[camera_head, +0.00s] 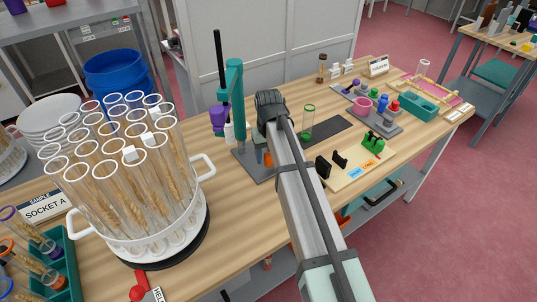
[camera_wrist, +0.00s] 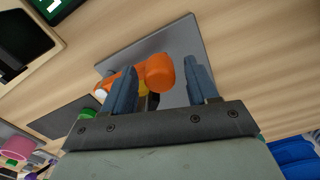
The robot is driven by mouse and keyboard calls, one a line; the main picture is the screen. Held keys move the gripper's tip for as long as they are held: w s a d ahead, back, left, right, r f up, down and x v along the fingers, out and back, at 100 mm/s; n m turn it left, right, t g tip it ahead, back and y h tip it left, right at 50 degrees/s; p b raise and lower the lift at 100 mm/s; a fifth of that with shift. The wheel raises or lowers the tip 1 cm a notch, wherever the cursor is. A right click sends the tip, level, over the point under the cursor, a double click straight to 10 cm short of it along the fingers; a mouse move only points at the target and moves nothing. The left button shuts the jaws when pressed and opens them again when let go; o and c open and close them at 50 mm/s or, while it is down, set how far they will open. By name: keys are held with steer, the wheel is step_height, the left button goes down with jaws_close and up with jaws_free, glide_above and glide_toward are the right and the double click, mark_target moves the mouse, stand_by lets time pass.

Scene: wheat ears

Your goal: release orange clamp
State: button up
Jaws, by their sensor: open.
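The orange clamp (camera_wrist: 160,72) shows in the wrist view as a round knob with an orange arm reaching left behind one finger. A small orange part of it (camera_head: 268,160) shows in the head view beside my arm, low over the grey stand base (camera_head: 243,160). My gripper (camera_wrist: 162,65) is open, with one blue-grey finger on each side of the knob. A gap shows between the knob and the right finger; contact with the left finger cannot be told. In the head view my arm hides the fingertips.
A teal stand (camera_head: 236,95) with a black rod rises left of my arm. A white rack of tubes with wheat ears (camera_head: 160,235) stands further left. A green-rimmed glass cylinder (camera_head: 307,125) is right of my arm, near a cream board (camera_head: 345,178).

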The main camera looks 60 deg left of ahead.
steer(key=shift+f, duration=0.15)
steer(key=shift+c, duration=0.2)
jaws_close()
stand_by(0.3)
